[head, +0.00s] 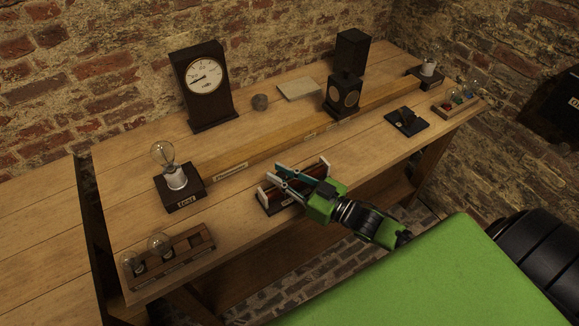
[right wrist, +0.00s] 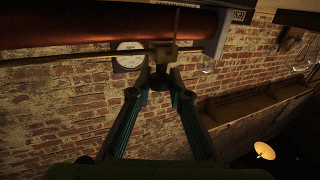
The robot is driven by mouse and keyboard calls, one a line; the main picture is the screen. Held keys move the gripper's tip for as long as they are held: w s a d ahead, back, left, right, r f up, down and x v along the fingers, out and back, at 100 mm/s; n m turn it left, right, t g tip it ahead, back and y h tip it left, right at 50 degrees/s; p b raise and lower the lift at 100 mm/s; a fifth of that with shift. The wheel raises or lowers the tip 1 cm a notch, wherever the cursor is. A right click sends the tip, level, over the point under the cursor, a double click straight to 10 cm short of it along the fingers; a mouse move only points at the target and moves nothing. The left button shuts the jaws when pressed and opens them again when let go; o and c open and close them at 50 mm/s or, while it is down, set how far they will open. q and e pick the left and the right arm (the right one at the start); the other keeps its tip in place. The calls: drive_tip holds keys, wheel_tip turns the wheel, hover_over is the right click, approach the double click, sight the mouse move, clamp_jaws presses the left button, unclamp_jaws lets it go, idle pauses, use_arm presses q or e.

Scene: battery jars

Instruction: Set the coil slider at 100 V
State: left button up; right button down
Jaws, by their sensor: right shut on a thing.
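The coil (head: 265,197) stands near the front edge of the bench, with pale end pieces and a dark base. My right gripper (head: 283,177) reaches over it from the front right and hides much of its middle. In the right wrist view the copper-red winding (right wrist: 90,32) runs across the top, with a brass rod beside it. The small brass slider (right wrist: 163,54) sits on that rod. My right gripper (right wrist: 160,76) is shut on the slider at its fingertips. The scale numbers on the coil cannot be read. My left gripper is not in view.
A dial meter (head: 205,77) stands at the back, its reading too small to tell. A lamp on a block (head: 180,190) stands left of the coil, and a bulb rack (head: 170,262) at the front left. A dark switch plate (head: 407,121) lies to the right.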

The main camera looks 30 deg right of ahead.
drive_tip(key=c, duration=1.9)
unclamp_jaws()
drive_tip(key=v, duration=1.2)
